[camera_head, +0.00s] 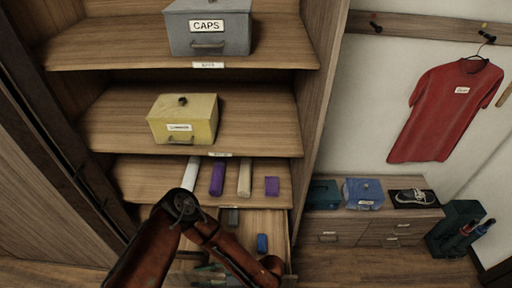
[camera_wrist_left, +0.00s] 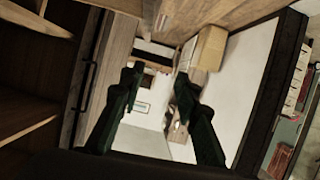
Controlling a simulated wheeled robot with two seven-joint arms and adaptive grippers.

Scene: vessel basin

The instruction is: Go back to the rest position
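My left arm (camera_head: 182,207) rises from the bottom of the head view, bends in front of the lower shelf and runs down to the right. My left gripper (camera_wrist_left: 157,80) shows in the left wrist view with its two dark green fingers apart and nothing between them. In the head view its fingers cannot be made out clearly. My right gripper is in neither view.
A grey CAPS box (camera_head: 208,28) and a yellow box (camera_head: 183,119) stand on wooden shelves. Rolled items and a purple block (camera_head: 272,186) lie below. An open drawer holds a blue item (camera_head: 262,243). A low cabinet (camera_head: 350,229) stands right, below a red shirt (camera_head: 447,111).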

